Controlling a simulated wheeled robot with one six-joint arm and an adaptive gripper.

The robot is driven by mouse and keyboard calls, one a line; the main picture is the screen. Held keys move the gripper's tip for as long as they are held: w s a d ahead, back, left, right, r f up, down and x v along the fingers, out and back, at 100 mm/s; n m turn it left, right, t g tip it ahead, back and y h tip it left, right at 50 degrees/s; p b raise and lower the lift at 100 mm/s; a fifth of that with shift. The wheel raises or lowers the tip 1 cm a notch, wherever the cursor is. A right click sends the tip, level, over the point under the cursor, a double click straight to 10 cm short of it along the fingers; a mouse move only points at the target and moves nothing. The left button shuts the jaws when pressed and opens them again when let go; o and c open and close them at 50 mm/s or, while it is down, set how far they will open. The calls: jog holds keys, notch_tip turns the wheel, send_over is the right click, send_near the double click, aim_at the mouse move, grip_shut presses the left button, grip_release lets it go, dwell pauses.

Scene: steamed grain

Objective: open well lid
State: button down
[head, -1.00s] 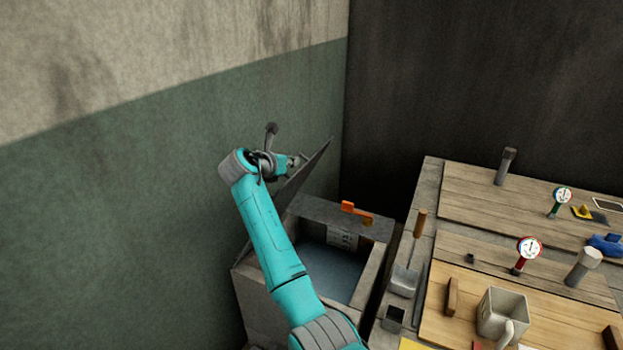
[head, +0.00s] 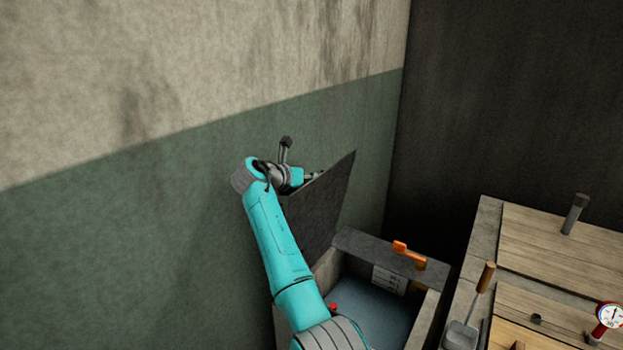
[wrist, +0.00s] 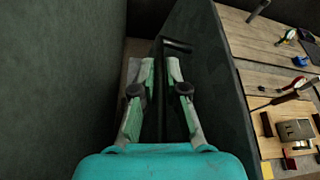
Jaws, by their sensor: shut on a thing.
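The well lid (head: 325,205) is a dark flat panel standing steeply tilted up at the left side of the well, clear of its opening. In the wrist view the lid (wrist: 205,85) rises just right of my fingers. My gripper (wrist: 161,75) has its two pale green fingers closed around a dark bar handle (wrist: 176,46) on the lid. In the head view my gripper (head: 314,176) is at the lid's upper left side, and the grip is too small to make out. The well (head: 425,322) is a grey box, open on top, with a blue-grey surface inside.
A green and beige wall (head: 150,230) stands close behind the lid. An orange clip-like piece (head: 409,255) sits on the well's back rim. A wooden-topped counter (head: 560,245) with tools and a red gauge (head: 608,316) lies to the right.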

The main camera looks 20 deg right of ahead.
jog(key=c, duration=1.2)
grip_release()
jog(key=shift+d, duration=0.1)
jog(key=v, duration=1.2)
